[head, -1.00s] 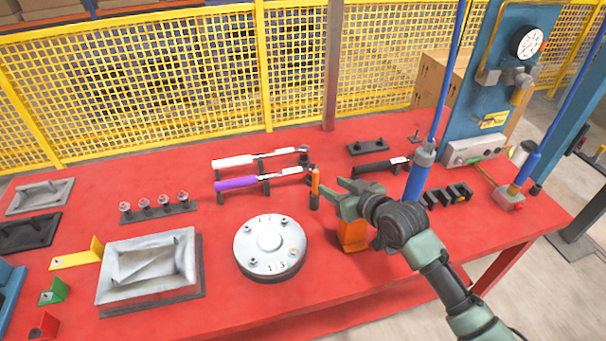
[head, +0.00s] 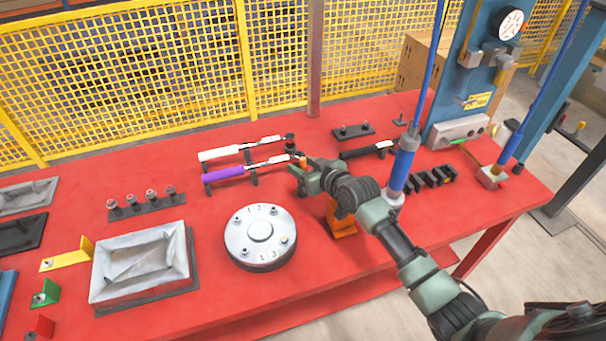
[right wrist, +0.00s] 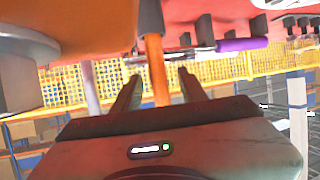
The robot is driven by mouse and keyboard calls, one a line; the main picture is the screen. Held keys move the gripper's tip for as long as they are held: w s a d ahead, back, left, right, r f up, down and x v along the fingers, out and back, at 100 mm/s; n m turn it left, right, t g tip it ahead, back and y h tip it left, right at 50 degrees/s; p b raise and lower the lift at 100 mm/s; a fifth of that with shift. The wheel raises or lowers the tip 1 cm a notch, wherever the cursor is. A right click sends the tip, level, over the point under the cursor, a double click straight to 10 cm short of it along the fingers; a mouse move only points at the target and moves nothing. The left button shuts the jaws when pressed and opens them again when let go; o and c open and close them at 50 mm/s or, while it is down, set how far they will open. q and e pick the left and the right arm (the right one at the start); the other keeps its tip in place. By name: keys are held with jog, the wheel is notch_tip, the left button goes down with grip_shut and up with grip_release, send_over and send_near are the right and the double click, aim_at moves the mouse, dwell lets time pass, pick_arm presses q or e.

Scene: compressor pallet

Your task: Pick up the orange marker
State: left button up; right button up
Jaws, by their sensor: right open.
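The orange marker (right wrist: 156,68) shows in the right wrist view as an orange rod with its dark grey holder (right wrist: 151,16) at the top of the picture. It lies between the two fingers of my right gripper (right wrist: 157,88), which is open, with a gap visible on each side. In the head view my right gripper (head: 300,170) covers most of the marker; only a small orange end (head: 302,160) shows beside the fingers. My left gripper is not in view.
A white-handled wrench (head: 222,153) and a purple-handled wrench (head: 225,174) lie on a rack just left of the gripper. A round numbered plate (head: 260,231) is in front. A blue hanging tool (head: 402,168) stands close to my right arm. An orange block (head: 342,224) is under the arm.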

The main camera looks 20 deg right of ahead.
jog(key=c, duration=0.8)
grip_shut()
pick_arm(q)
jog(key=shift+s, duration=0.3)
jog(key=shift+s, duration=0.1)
pick_arm(e)
jog(key=shift+r, duration=0.15)
